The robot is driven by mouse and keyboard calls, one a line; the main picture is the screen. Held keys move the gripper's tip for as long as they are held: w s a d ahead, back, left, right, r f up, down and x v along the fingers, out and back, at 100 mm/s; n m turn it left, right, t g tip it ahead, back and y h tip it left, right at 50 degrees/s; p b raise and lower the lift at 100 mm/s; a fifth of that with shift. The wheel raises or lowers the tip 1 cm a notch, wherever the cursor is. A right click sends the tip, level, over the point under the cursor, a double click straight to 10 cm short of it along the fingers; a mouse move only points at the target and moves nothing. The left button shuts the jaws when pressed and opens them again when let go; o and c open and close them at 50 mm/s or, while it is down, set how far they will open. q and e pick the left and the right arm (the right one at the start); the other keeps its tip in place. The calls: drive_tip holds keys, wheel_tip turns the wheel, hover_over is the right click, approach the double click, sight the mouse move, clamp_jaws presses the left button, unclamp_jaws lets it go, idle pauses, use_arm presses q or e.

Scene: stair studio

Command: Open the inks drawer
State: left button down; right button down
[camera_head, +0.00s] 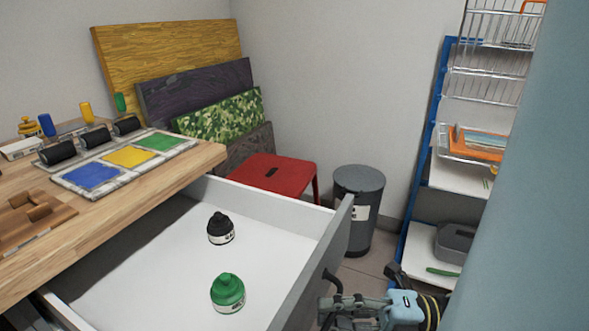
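The inks drawer (150,270) is pulled far out from under the wooden worktop, and its white floor shows. A black ink bottle (221,229) and a green ink bottle (228,293) stand upright inside it. The grey drawer front (318,255) runs along the drawer's right side. My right gripper (331,302) is at the bottom right, just outside the drawer front. A dark curved piece shows by its fingers, and I cannot tell whether it is a handle or a fingertip. Whether the fingers are closed is unclear. My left gripper is not in view.
The worktop (200,160) holds a tray (125,165) with blue, yellow and green pads and several rollers. A red stool (275,177) and a grey bin (358,195) stand beyond the drawer. Panels lean on the wall. A blue-framed shelf (430,130) stands at right.

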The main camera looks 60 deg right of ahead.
drive_tip(key=shift+s+r, duration=0.1)
drive_tip(key=shift+s, duration=0.05)
drive_tip(key=c, duration=1.4)
unclamp_jaws()
drive_tip(key=v, duration=1.2)
